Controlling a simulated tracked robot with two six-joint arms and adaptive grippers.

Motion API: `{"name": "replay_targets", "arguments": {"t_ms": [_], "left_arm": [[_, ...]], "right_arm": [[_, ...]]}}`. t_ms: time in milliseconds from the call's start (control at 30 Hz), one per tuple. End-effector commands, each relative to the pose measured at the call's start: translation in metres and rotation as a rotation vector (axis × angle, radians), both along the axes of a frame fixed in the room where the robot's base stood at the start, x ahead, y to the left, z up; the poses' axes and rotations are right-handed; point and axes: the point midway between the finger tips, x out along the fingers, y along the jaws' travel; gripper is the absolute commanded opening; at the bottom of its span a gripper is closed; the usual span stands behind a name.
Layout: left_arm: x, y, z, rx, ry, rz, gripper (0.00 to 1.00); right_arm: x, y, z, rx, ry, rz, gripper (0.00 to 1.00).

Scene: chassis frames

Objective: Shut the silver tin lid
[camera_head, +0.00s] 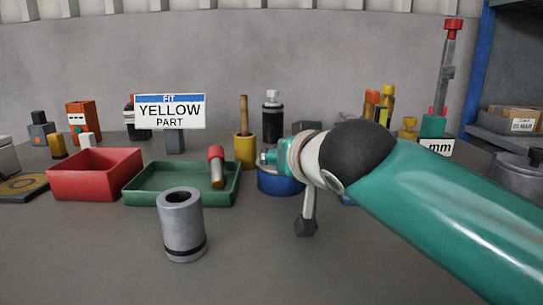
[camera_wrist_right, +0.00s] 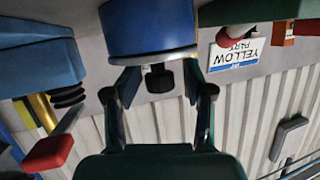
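A grey-silver round tin (camera_head: 518,180) stands at the right edge of the head view, cut off by the frame; a dark part shows at its top, and I cannot tell how its lid sits. My right arm reaches across toward a blue round tin (camera_head: 281,184), which it partly covers. In the right wrist view, the blue tin (camera_wrist_right: 150,30) has a silvery rim and lies just ahead of my right gripper (camera_wrist_right: 160,90), whose two fingers stand apart with nothing clearly held. A dark knob-like piece shows between them. My left gripper is not in view.
A red tray (camera_head: 97,186), a green tray (camera_head: 150,197) holding a red-capped part, and a grey cylinder (camera_head: 182,225) stand left of my arm. A yellow-part sign (camera_head: 170,112) and several small parts line the back.

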Motion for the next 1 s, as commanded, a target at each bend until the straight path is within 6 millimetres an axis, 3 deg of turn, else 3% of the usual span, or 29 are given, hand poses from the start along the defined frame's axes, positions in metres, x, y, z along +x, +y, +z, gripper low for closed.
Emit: {"name": "replay_targets", "arguments": {"t_ms": [367, 800, 1000], "left_arm": [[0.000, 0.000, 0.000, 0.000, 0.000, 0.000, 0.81], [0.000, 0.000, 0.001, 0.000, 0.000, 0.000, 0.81], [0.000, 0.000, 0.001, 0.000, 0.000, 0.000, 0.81]], "right_arm": [[-0.007, -0.003, 0.002, -0.002, 0.003, -0.003, 0.55], [-0.079, -0.023, 0.030, 0.002, -0.003, 0.003, 0.55], [-0.102, -0.029, 0.038, 0.000, 0.000, 0.002, 0.55]]}}
